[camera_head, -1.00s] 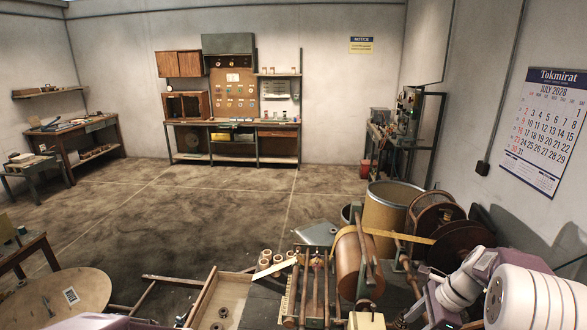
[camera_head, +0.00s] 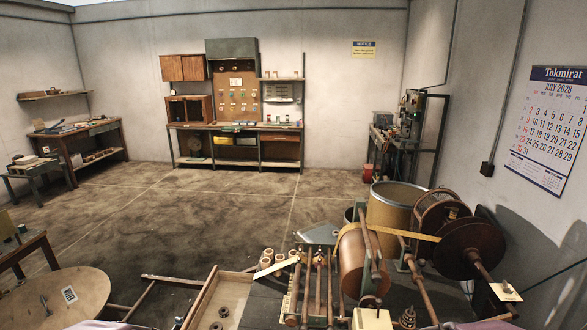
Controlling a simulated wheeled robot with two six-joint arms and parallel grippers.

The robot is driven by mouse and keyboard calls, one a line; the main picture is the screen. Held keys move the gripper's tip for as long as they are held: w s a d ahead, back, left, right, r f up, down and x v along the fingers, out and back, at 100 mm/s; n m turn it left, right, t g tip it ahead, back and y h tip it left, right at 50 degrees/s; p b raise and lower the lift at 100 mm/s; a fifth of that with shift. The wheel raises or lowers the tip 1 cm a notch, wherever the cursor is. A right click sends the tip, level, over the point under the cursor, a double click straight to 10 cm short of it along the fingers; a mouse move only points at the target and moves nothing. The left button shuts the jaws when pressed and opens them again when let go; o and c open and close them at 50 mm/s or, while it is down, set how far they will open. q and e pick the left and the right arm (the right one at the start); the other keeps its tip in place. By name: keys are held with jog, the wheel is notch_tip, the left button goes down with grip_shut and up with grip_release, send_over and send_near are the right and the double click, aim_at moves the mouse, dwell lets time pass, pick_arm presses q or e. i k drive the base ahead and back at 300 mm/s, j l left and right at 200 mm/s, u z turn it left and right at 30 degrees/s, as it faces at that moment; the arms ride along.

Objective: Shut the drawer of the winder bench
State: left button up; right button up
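The winder bench, with its wooden rollers and drum (camera_head: 352,262), stands at the bottom centre and right. Its drawer (camera_head: 205,295) shows at the bottom edge as an open wooden box, pulled out to the left of the rollers. Round rings (camera_head: 222,312) lie inside it. The front of the drawer is cut off by the picture's lower edge. Neither of my grippers shows. Only small pale pink patches, probably my arms, show at the lower edge on the left and right.
A round wooden table top (camera_head: 60,300) stands left of the drawer. A large tan barrel (camera_head: 392,210) and a dark reel (camera_head: 468,248) stand by the right wall. Small rolls (camera_head: 268,258) sit behind the drawer. The floor (camera_head: 170,215) beyond is clear.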

aim_at(230, 290)
jog(key=j+z, duration=0.1)
jog(key=j, duration=0.5)
jog(key=j+z, duration=0.15)
jog(key=j, duration=0.45)
jog(key=j+z, duration=0.1)
jog(key=j, duration=0.45)
jog(key=j+z, duration=0.1)
jog(key=j, duration=0.5)
jog(key=k+j+z, duration=0.15)
jog(key=j, duration=0.4)
jog(key=k+j+z, duration=0.1)
jog(key=j, duration=0.5)
jog(key=i+z, duration=0.75)
jog(key=k+j, duration=0.05)
jog(key=k, duration=0.05)
